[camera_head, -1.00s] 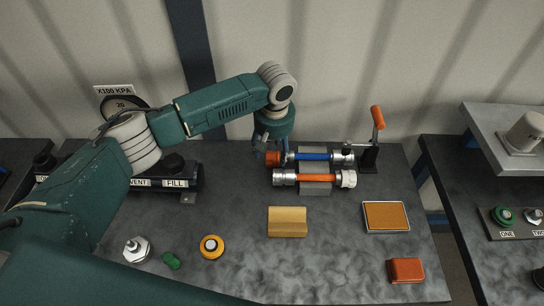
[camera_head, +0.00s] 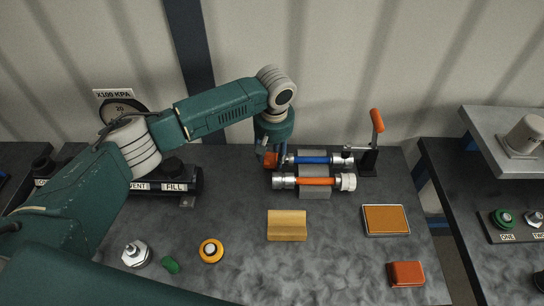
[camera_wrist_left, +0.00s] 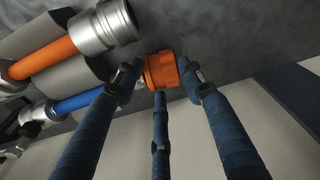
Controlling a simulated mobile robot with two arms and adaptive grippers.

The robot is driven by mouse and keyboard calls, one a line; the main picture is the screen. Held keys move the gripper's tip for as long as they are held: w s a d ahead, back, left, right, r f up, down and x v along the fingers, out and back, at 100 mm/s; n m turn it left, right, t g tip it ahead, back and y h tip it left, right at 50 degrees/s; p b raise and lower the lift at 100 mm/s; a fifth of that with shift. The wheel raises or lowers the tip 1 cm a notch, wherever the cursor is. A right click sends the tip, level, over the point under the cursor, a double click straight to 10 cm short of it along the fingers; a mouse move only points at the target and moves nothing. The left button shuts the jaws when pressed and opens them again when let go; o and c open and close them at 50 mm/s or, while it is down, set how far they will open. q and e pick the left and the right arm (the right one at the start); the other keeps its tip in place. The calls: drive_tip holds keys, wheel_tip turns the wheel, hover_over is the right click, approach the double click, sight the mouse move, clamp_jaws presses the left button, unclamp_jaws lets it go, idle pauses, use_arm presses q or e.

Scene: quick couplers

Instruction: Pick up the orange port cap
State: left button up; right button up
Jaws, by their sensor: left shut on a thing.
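The orange port cap (camera_head: 270,159) is a short ribbed cylinder near the left end of the blue-hosed coupler (camera_head: 312,158). My left gripper (camera_head: 272,155) reaches down over it from above, and its fingers partly hide it. In the left wrist view, the cap (camera_wrist_left: 161,71) sits between the dark blue fingers of my left gripper (camera_wrist_left: 160,78), which are shut on it. I cannot tell whether the cap still touches the bench or the coupler. My right gripper is not in view.
The orange-hosed coupler (camera_head: 315,181) lies just in front of the blue one. A toggle clamp with an orange handle (camera_head: 377,120) stands to their right. A labelled valve block (camera_head: 175,180) is left.

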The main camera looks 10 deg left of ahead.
use_arm(q)
drive_tip(key=shift+r, duration=0.3)
drive_tip(key=s+a, duration=0.1)
drive_tip(key=s+a+b, duration=0.1)
drive_tip(key=a, duration=0.1)
drive_tip(key=shift+s+a+f, duration=0.15)
drive_tip(key=shift+s, duration=0.2)
wheel_tip(320, 180, up, 13)
drive_tip(key=b, duration=0.1)
drive_tip(key=s+a+r+m, duration=0.1)
drive_tip(key=s+r+m, duration=0.1)
drive_tip(key=s, duration=0.6)
drive_tip(key=s+a+r+m, duration=0.2)
drive_tip(key=s, duration=0.6)
drive_tip(key=shift+a+r+m+h, duration=0.15)
drive_tip(key=shift+a+m+h, duration=0.05)
drive_tip(key=shift+m+h, duration=0.1)
